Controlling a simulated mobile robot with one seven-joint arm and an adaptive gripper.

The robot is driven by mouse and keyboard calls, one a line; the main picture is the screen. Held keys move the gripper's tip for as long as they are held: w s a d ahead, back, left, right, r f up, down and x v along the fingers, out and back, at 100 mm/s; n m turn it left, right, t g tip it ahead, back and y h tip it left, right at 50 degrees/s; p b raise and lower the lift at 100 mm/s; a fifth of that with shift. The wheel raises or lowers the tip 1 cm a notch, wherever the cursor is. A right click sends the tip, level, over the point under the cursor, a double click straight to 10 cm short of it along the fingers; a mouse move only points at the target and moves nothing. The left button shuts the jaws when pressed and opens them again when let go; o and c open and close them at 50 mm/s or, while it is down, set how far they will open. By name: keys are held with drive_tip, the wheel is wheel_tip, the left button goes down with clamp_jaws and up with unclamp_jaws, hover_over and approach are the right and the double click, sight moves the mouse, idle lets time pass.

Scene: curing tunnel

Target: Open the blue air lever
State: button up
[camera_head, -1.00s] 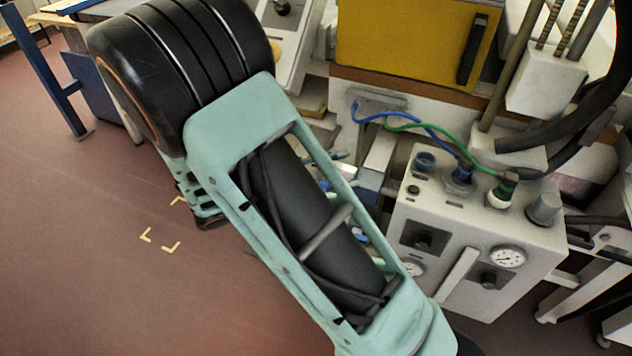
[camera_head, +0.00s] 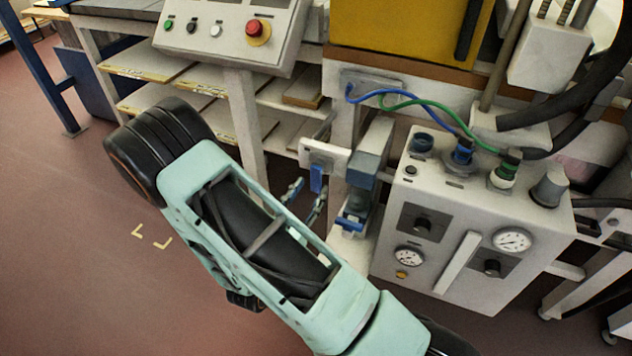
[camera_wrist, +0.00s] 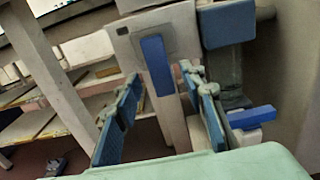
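A blue upright lever (camera_head: 317,178) hangs on a pale plate under the bench in the head view. It also shows in the wrist view (camera_wrist: 157,66), pointing down between my fingertips. A second blue handle (camera_head: 351,219) sticks out sideways from a grey fitting to its right, and shows in the wrist view (camera_wrist: 252,118). The frames do not settle which is the air lever. My gripper (camera_head: 305,198) is open, its blue-padded fingers spread; in the wrist view (camera_wrist: 160,80) they lie to either side of the upright lever. I see no contact.
A pale control box (camera_head: 470,215) with gauges and knobs stands to the right. Blue and green hoses (camera_head: 420,103) run to its top. A button panel (camera_head: 232,32) and shelves (camera_head: 205,80) lie behind my arm. A bench leg (camera_head: 245,125) stands left of the lever. The left floor is clear.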

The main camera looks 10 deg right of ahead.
sight(315, 182)
drive_tip(key=shift+x, duration=2.25)
drive_tip(key=shift+c, duration=0.4)
clamp_jaws()
